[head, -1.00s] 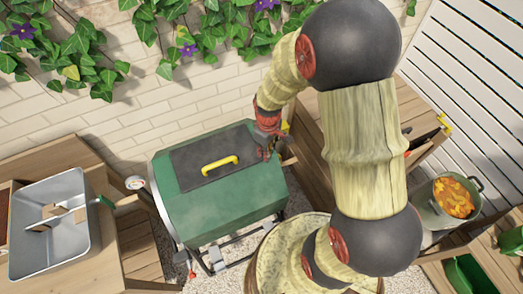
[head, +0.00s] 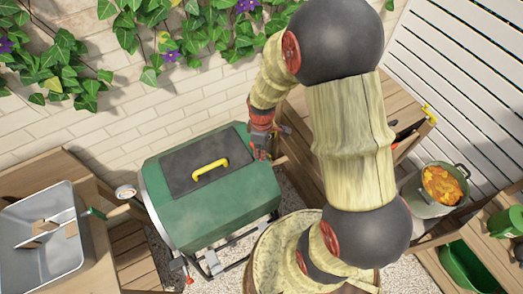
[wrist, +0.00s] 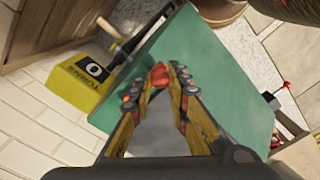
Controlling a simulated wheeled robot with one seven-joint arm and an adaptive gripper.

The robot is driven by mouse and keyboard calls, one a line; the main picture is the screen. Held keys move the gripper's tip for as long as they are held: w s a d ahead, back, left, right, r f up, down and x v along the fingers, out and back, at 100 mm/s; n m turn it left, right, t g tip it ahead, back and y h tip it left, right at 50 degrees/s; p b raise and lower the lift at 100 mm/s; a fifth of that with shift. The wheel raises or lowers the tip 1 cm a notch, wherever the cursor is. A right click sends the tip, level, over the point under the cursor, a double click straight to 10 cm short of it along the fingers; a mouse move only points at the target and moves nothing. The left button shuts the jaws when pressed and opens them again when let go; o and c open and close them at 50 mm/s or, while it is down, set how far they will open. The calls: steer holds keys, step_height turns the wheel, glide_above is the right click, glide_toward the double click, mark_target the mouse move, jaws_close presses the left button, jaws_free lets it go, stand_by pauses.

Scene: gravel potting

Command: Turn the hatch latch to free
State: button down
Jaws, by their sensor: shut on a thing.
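The green drum (head: 215,215) stands against the brick wall; its dark hatch (head: 180,178) with a yellow handle (head: 210,169) lies flat on top. My gripper (head: 263,150) is at the hatch's right side, by the drum's right end. In the wrist view my gripper (wrist: 160,85) is shut on a small red piece, which looks like the hatch latch (wrist: 158,76), against the green drum face (wrist: 215,85). The fingers cover part of it, so I cannot tell its turn angle. In the head view the latch is hidden by my gripper.
A metal tub (head: 45,240) stands on the left bench. A pot of orange leaves (head: 440,187) is at the right. A round gauge (head: 125,192) sits at the drum's left end.

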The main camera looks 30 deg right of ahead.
steer(key=c, duration=1.7)
jaws_free()
steer(key=shift+o, duration=0.2)
steer(key=shift+r, duration=0.1)
step_height(320, 180, up, 12)
